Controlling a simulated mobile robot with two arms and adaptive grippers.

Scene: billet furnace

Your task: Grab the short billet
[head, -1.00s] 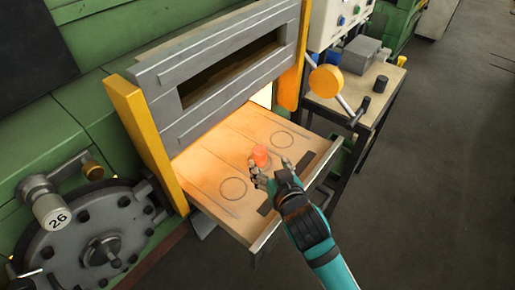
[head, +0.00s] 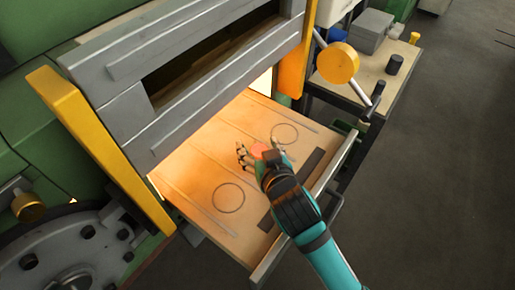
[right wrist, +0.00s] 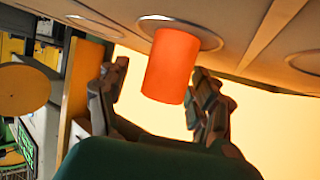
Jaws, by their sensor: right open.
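The short billet (right wrist: 172,65) glows orange and stands on a round mark on the furnace tray (head: 190,180). In the right wrist view it sits between the two fingers of my right gripper (right wrist: 160,95), with a gap on each side. In the head view the billet (head: 259,149) is partly hidden by my right gripper (head: 259,155), which reaches over the tray from the lower right. My right gripper is open. My left gripper is in neither view.
The furnace door frame (head: 185,90) stands behind the tray, with yellow posts (head: 100,150) at its sides. Circles without billets flank the billet.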

